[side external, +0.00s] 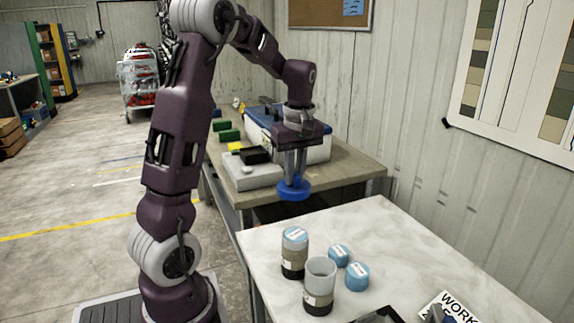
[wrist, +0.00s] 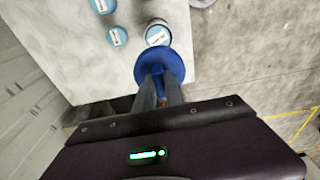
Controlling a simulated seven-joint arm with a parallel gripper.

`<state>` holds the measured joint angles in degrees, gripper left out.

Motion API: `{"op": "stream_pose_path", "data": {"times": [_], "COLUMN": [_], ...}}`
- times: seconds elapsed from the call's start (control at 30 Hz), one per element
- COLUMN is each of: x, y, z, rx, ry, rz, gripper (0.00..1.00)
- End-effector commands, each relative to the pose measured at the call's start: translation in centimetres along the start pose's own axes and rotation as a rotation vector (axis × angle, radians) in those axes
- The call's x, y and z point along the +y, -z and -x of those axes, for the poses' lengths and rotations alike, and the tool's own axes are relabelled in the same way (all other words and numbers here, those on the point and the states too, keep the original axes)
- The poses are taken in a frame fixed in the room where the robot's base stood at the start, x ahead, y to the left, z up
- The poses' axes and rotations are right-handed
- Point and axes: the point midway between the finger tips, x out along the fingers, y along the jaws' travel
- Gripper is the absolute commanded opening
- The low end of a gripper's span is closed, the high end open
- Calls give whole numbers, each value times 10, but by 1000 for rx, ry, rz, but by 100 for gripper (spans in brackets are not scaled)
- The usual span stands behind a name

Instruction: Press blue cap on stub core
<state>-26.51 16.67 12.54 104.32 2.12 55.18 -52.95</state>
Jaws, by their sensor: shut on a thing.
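My gripper (side external: 295,168) is shut on a dark blue cap (side external: 294,189) and holds it in the air beyond the far edge of the pale table's objects. The cap also shows in the wrist view (wrist: 165,62), below the fingers. A clear tube (side external: 320,272) with a dark lower part stands upright on the table and looks open at the top. Behind it to the left stands a grey-brown tube (side external: 294,256) with a light blue, labelled top, also seen in the wrist view (wrist: 158,35). I cannot tell for sure which tube is the stub core.
Two short light blue round pieces with white labels, one at the back (side external: 338,254) and one in front (side external: 357,276), sit right of the tubes. A sign (side external: 448,308) and a dark tray (side external: 380,315) lie at the front. The table's right side is clear.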

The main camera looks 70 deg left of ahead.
Motion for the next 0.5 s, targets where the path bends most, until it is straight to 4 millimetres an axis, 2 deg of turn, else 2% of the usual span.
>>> {"op": "stream_pose_path", "data": {"times": [0.1, 0.17, 0.33, 0.5], "x": [-6, -8, -9, -8], "y": [-24, -32, -33, -35], "z": [2, 0, -31, -48], "rx": [1, 1, -1, 2], "ry": [0, 1, 6, 1], "rz": [-7, -7, -3, -4], "gripper": [0, 0, 0, 0]}}
